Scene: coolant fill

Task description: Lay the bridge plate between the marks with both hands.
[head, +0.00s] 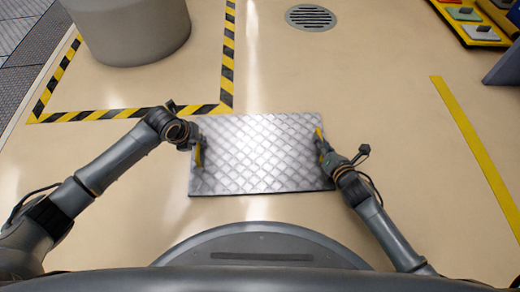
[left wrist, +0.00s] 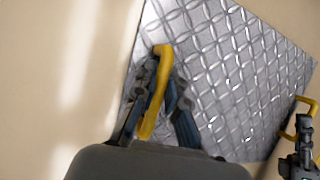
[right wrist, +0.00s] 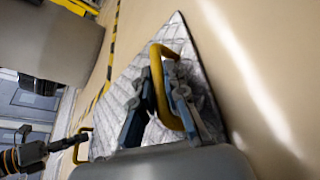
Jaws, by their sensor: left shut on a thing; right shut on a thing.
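The bridge plate (head: 258,150) is a silver diamond-patterned sheet with a yellow handle at each end. In the head view it is in front of me, roughly level; I cannot tell whether it touches the floor. My left gripper (head: 197,146) is shut on the left yellow handle, which shows in the left wrist view (left wrist: 163,75). My right gripper (head: 322,146) is shut on the right yellow handle, which shows in the right wrist view (right wrist: 157,60). The plate also fills much of the left wrist view (left wrist: 240,80). A yellow floor strip (head: 470,140) lies to the right, apart from the plate.
Yellow-black hazard tape (head: 228,55) marks a corner just beyond the plate, around a grey cylinder (head: 130,30). A round floor drain (head: 311,17) is at the back. A yellow-edged rack with coloured blocks (head: 475,22) stands at the far right. Floor between plate and yellow strip is clear.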

